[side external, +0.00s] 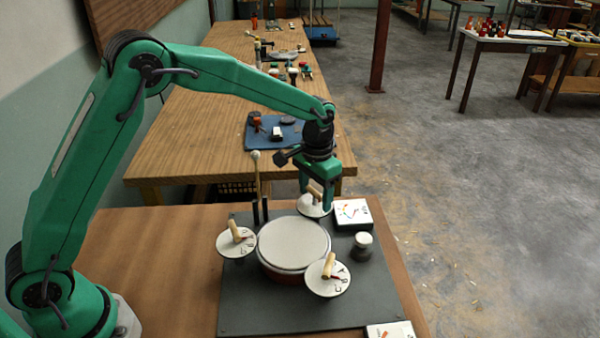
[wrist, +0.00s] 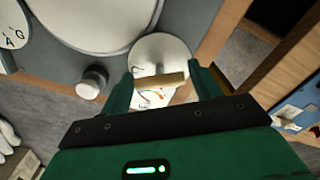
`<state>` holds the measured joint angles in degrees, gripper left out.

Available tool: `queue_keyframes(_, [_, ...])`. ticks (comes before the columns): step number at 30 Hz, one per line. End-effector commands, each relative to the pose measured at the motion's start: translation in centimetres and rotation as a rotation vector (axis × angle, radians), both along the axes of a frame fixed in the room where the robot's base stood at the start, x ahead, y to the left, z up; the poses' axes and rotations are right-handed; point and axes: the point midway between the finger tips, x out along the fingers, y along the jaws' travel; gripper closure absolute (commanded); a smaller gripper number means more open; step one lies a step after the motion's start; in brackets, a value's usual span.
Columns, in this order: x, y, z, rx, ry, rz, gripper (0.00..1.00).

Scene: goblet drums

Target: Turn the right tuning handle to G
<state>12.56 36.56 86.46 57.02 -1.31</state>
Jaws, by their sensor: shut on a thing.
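My gripper (side external: 316,190) points down over the far dial (side external: 309,210) behind the drum (side external: 294,242). It is shut on that dial's wooden handle, which lies between the two green fingers in the wrist view (wrist: 162,81). The dial's letters are not readable. Two other white dials with wooden handles flank the drum: a left dial (side external: 229,249) and a front-right dial (side external: 318,285). The front-right one shows a red pointer and letters. One dial in the wrist view (wrist: 12,40) shows A and G.
On the dark board (side external: 240,310) stand a white-topped cylinder (side external: 363,241) and a mallet (side external: 256,170) in an upright holder. Another card (side external: 390,331) lies at the front edge.

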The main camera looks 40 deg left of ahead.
Motion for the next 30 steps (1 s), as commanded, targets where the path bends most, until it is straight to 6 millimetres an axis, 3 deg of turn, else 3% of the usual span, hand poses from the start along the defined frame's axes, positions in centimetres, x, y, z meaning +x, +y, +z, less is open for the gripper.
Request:
queue_keyframes(16, [0.07,0.10,-0.02,-0.001,-0.004,0.411,0.60])
queue_keyframes(30, [0.09,0.13,-0.04,-0.001,-0.004,0.517,0.60])
